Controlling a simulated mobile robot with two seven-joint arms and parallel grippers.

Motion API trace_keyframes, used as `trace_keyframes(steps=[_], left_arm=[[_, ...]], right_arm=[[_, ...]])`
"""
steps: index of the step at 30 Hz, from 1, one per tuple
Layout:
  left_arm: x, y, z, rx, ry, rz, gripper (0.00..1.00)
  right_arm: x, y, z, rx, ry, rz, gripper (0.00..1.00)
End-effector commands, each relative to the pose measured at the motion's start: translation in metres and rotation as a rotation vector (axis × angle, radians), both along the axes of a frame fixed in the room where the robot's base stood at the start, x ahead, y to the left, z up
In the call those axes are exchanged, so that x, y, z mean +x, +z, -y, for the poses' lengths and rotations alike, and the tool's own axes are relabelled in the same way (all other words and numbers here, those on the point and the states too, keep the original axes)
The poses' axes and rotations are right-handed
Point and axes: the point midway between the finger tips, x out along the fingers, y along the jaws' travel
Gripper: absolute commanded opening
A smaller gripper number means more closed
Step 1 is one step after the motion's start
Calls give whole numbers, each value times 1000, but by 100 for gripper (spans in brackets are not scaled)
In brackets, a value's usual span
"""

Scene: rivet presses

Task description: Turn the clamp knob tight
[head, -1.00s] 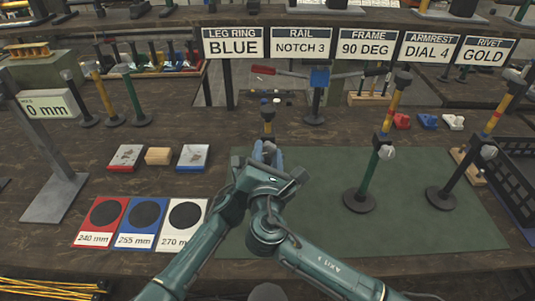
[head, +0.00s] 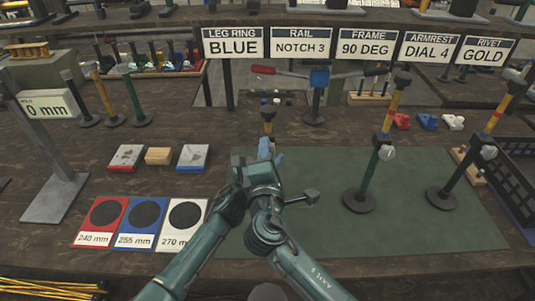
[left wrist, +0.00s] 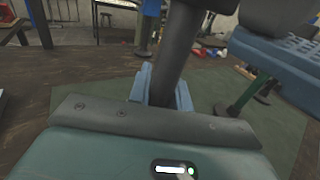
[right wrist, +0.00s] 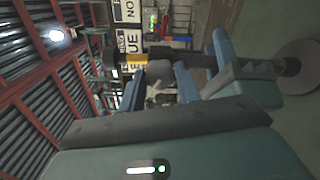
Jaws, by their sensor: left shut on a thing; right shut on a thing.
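A post (head: 268,113) with a yellow band stands at the mat's far left, mostly behind my grippers in the head view. My left gripper (left wrist: 162,92) is shut on its dark shaft (left wrist: 178,50), low on the post. My right gripper (right wrist: 160,90) is shut on a grey knob (right wrist: 158,72) at the clamp, just below the yellow band (right wrist: 137,61). The knob is partly hidden by the fingers, and its tightness cannot be told. In the right wrist view the post lies sideways, with its round base (right wrist: 298,68) at right.
Two similar posts with pale knobs stand to the right, a green-and-yellow one (head: 377,165) and a darker one (head: 462,175). Red, blue and white measure cards (head: 186,218) lie at left. Sign boards (head: 301,44) stand behind. The green mat (head: 420,220) is largely clear in front.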

Motion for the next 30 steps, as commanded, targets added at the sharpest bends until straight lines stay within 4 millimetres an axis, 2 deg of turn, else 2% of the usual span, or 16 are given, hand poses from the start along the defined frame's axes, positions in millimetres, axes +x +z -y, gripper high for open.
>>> trace_keyframes(steps=[18, 19, 21, 23, 30], left_arm=[[1, 0, -1, 1, 3, 1, 0], [1, 0, -1, 1, 3, 1, 0], [1, 0, -1, 1, 3, 1, 0], [1, 0, -1, 1, 3, 1, 0], [1, 0, -1, 2, 2, 1, 0]], right_arm=[[-1, 0, -1, 45, 2, 1, 10], [-1, 0, -1, 45, 2, 1, 34], [-1, 0, -1, 45, 2, 1, 39], [0, 0, -1, 44, 2, 1, 42], [0, 0, 0, 37, 1, 1, 42]])
